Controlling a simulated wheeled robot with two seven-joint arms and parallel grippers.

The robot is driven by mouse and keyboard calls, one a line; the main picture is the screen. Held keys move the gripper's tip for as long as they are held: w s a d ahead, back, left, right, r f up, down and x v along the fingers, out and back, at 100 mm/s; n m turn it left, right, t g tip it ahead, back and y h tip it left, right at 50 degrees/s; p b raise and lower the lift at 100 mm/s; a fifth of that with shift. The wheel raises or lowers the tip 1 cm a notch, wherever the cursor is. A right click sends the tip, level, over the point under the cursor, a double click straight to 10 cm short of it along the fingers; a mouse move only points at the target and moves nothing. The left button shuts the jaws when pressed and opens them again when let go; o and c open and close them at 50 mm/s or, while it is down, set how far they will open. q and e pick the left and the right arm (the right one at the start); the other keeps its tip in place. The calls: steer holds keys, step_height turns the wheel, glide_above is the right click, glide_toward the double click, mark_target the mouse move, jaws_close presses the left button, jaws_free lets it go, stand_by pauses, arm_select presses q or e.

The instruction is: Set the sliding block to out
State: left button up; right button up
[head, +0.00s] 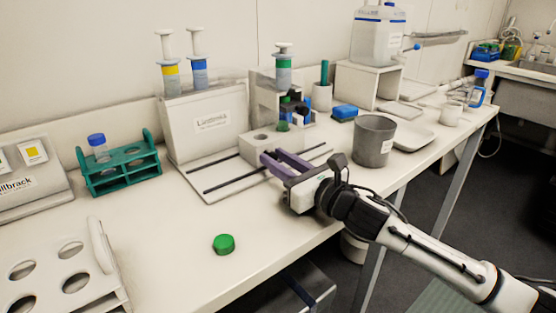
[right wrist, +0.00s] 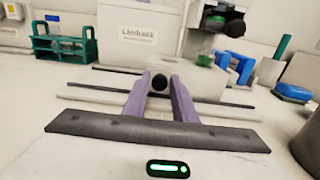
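The sliding block (head: 258,138) is pale, with a round hole in its top. It sits over dark rails on a flat base plate (head: 232,186), towards the right end of the rails. In the right wrist view the block (right wrist: 198,76) has a round black knob (right wrist: 159,82) at its left. My right gripper (head: 272,158) has purple fingers and reaches the block's front side from the right. In the wrist view its fingers (right wrist: 159,88) are apart, with the knob between them and slim gaps beside it. The fingers hide the knob in the head view. My left gripper is out of view.
A labelled white housing (head: 208,123) with two syringes stands behind the rails. A stand with another syringe (head: 283,70) is behind the block. A grey cup (head: 374,141) is to the right. A green cap (head: 224,244) lies in front, and a green rack (head: 120,170) stands left.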

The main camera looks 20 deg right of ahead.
jaws_close()
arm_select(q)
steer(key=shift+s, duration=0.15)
